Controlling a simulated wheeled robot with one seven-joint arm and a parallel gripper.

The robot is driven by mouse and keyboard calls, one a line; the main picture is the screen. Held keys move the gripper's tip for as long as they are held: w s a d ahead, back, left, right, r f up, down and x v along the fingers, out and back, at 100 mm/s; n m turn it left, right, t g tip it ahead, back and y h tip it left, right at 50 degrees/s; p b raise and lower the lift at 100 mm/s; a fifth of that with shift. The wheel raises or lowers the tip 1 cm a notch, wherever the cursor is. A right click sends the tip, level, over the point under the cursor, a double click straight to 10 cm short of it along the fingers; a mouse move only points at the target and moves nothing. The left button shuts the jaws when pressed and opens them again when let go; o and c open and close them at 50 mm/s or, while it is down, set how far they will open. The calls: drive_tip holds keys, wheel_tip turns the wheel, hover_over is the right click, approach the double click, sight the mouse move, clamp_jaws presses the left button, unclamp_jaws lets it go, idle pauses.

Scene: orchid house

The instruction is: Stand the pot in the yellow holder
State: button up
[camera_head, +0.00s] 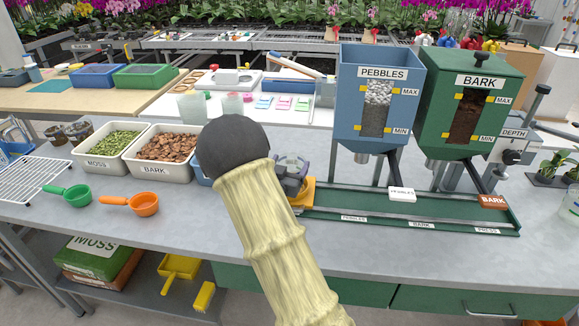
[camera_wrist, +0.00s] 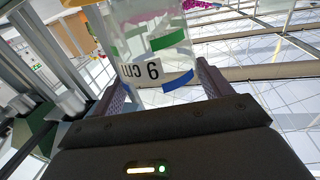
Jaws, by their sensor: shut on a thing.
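A clear pot (camera_wrist: 150,50) marked "9 cm", with green and blue bands, is between my gripper's two fingers in the wrist view. My gripper (camera_wrist: 155,88) is shut on it. In the head view the purple-grey fingers of my gripper (camera_head: 292,172) show just past my arm, directly above or at the yellow holder (camera_head: 304,193). The holder is at the left end of the green track and partly hidden by my arm and gripper. I cannot make out the pot in the head view, nor tell whether it touches the holder.
The green track (camera_head: 420,222) runs right under the blue pebbles hopper (camera_head: 376,95) and green bark hopper (camera_head: 470,100). Left are the moss bin (camera_head: 113,146), bark bin (camera_head: 165,150), green scoop (camera_head: 76,196) and orange scoop (camera_head: 143,205). The bench front (camera_head: 190,235) is clear.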

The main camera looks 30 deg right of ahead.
drive_tip(key=shift+s+f+b, duration=0.2)
drive_tip(key=shift+f+b, duration=0.1)
drive_tip(key=shift+f, duration=0.65)
drive_tip(key=shift+a, duration=0.1)
drive_tip(key=o, duration=0.9)
drive_tip(key=shift+o, duration=0.2)
drive_tip(key=shift+w+r+p, duration=0.2)
drive_tip(key=shift+r+p, duration=0.6)
drive_tip(key=shift+p, duration=0.25)
drive_tip(key=r+p, duration=0.1)
drive_tip(key=r, duration=0.1)
drive_tip(key=r+p, duration=0.1)
drive_tip(key=r, duration=0.1)
drive_tip(key=r+p, duration=0.2)
drive_tip(key=shift+w+d, duration=0.2)
drive_tip(key=shift+d, duration=0.1)
